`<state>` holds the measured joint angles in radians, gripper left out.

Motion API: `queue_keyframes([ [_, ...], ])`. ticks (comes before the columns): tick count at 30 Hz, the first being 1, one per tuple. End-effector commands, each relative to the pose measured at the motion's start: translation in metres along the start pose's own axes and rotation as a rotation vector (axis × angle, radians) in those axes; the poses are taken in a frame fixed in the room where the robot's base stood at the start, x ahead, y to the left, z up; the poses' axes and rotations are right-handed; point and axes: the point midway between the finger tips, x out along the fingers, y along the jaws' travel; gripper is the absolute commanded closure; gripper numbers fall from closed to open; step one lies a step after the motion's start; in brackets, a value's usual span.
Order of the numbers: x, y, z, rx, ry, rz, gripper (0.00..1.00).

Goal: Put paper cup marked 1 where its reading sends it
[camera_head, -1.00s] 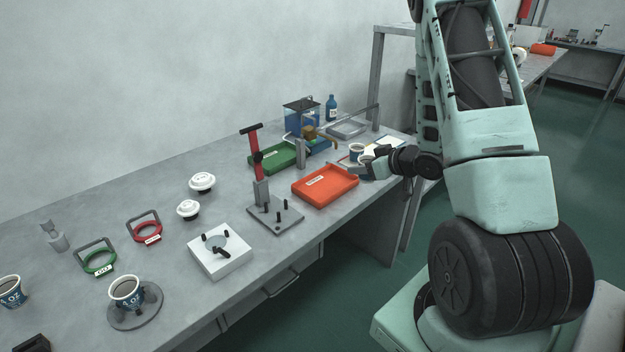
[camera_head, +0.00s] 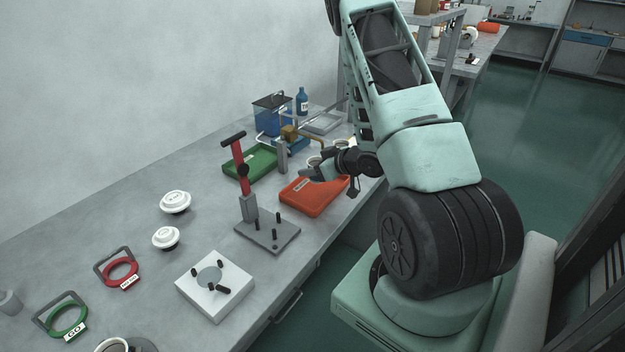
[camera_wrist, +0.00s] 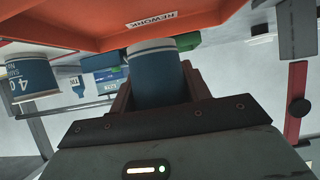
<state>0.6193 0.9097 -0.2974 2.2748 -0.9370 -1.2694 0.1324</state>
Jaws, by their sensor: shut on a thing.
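My gripper (camera_head: 310,173) is shut on a blue paper cup with a white rim (camera_head: 314,161), above the back part of the orange tray (camera_head: 318,205). In the wrist view the cup (camera_wrist: 157,75) sits between the jaws. No number can be read on its visible side. The orange tray (camera_wrist: 85,22) fills the top of that view, with a label reading REWORK. A second blue and white cup (camera_wrist: 30,75) with "4 OZ" printing stands apart; its rim (camera_head: 340,143) shows behind my wrist. A green tray (camera_head: 250,161) lies left of the orange one.
A red-handled press (camera_head: 240,170) stands left of the orange tray. Two white lids (camera_head: 175,202), a white block fixture (camera_head: 215,285), a red ring gauge (camera_head: 121,272) and a green GO ring gauge (camera_head: 66,320) lie nearer. A blue tank (camera_head: 272,115) and bottle (camera_head: 303,101) stand behind.

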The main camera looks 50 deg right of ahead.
Motion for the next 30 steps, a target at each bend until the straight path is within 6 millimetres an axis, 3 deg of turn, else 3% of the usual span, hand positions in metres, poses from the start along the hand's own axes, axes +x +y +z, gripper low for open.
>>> queue_keyframes([
  [10,0.019,0.0,0.035,0.0,-0.001,0.0,0.74],
  [23,0.022,0.0,0.041,0.0,0.0,0.001,0.74],
  [24,0.022,0.0,0.04,-0.001,0.0,0.001,0.44],
  [25,0.022,0.0,0.04,-0.001,0.0,0.001,0.36],
  [26,0.021,0.0,0.04,-0.001,0.0,0.001,0.31],
  [30,0.021,0.0,0.04,-0.001,0.0,0.001,0.31],
])
